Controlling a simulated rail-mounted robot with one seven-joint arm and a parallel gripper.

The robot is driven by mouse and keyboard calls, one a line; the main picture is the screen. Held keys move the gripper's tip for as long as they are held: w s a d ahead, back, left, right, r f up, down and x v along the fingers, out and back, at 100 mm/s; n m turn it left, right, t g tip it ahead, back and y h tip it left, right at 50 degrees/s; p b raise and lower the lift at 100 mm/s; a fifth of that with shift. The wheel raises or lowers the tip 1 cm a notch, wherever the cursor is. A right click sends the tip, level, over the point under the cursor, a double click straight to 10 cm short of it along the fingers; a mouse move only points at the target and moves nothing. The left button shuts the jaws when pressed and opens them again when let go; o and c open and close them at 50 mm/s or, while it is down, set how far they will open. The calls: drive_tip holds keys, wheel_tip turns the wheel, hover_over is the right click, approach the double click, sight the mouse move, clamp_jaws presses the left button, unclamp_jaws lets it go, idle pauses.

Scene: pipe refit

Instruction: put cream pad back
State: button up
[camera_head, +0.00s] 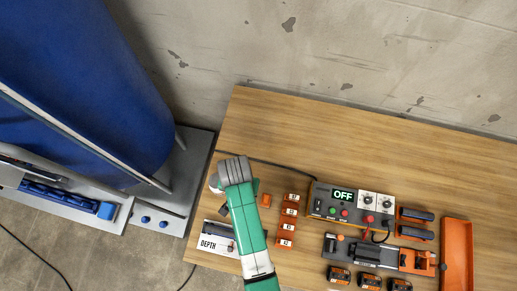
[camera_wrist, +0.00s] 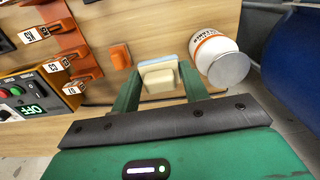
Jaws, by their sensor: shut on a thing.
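The cream pad (camera_wrist: 161,80) shows in the wrist view between the two green fingers of my gripper (camera_wrist: 160,76), which is shut on it. A pale blue-white edge (camera_wrist: 154,63) shows just behind the pad; I cannot tell what it belongs to or whether the pad touches it. In the head view my green arm reaches over the left part of the bench, and its grey wrist hides the fingers and the pad.
A white container with an orange label (camera_wrist: 213,55) stands close beside the right finger. A small orange block (camera_wrist: 121,56) is on the left. Orange numbered holders (camera_head: 288,220) and a control box reading OFF (camera_head: 350,202) lie right of my arm. The bench's back (camera_head: 300,130) is clear.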

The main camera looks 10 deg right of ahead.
drive_tip(key=shift+w+d+m, duration=0.3)
drive_tip(key=shift+d, duration=0.05)
wheel_tip(320, 180, down, 10)
drive_tip(key=shift+a+r+b, duration=0.1)
drive_tip(key=shift+b, duration=0.8)
drive_tip(key=shift+f, duration=0.25)
drive_tip(key=o, duration=1)
drive_tip(key=shift+c, duration=0.2)
wheel_tip(320, 180, up, 12)
drive_tip(key=shift+r+p, duration=0.2)
drive_tip(key=shift+p, duration=1)
